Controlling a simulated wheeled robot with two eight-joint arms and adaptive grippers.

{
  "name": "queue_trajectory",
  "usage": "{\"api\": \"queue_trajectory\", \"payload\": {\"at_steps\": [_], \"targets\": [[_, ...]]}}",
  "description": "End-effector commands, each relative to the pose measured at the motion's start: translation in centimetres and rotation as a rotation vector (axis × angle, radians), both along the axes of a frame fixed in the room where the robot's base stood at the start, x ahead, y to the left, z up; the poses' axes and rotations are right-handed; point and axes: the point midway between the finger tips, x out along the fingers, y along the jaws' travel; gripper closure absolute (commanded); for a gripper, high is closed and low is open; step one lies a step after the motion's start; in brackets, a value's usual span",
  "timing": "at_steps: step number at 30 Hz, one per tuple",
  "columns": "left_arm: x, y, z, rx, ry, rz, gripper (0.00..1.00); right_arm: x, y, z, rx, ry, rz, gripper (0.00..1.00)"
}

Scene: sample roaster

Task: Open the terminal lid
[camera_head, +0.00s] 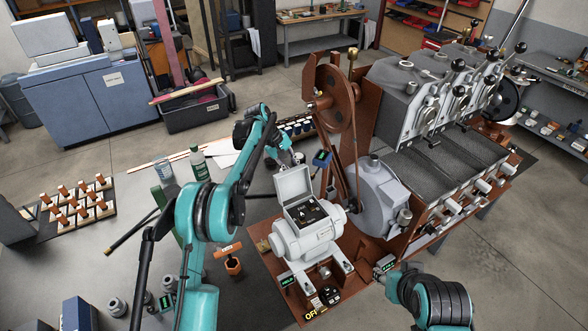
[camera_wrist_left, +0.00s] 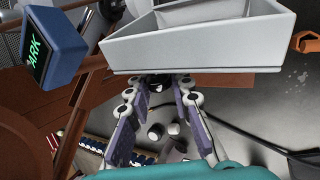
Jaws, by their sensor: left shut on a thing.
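The terminal box (camera_head: 309,213) sits on top of the grey motor (camera_head: 312,236). Its pale grey lid (camera_head: 293,185) stands raised at the box's back edge, and the dark inside of the box shows. My left gripper (camera_head: 286,160) is behind the lid, at its upper edge. In the left wrist view the lid (camera_wrist_left: 195,42) fills the upper middle, and my left gripper (camera_wrist_left: 157,84) is shut on its edge; the contact itself is partly hidden.
A large brown wheel (camera_head: 334,98) and a grey blower housing (camera_head: 382,195) stand close behind and right of the motor. A small blue display (camera_head: 322,158) is near the lid.

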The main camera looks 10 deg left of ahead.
Motion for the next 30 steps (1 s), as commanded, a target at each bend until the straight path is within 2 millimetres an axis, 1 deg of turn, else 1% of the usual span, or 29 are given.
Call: {"api": "queue_trajectory", "payload": {"at_steps": [11,12,14,24,26,30], "targets": [[0.1,0.3,-0.1,0.005,-0.003,0.003,1.00,0.0,0.0,0.0,0.000,0.000,0.000,0.60],[0.1,0.3,-0.1,0.005,-0.002,0.004,0.74,0.0,0.0,0.0,0.000,0.000,0.000,0.60],[0.1,0.3,-0.1,0.005,-0.001,0.003,0.58,0.0,0.0,0.0,0.000,0.000,0.000,0.60],[0.0,0.2,0.1,0.003,-0.001,0.002,0.57,0.0,0.0,0.0,0.000,0.000,0.000,0.60],[0.0,0.5,0.5,0.003,-0.002,0.002,0.57,0.0,0.0,0.0,0.000,0.000,0.000,0.60],[-0.1,1.5,2.5,0.002,-0.002,0.003,0.57,0.0,0.0,0.0,0.000,0.000,0.000,0.60]]}}
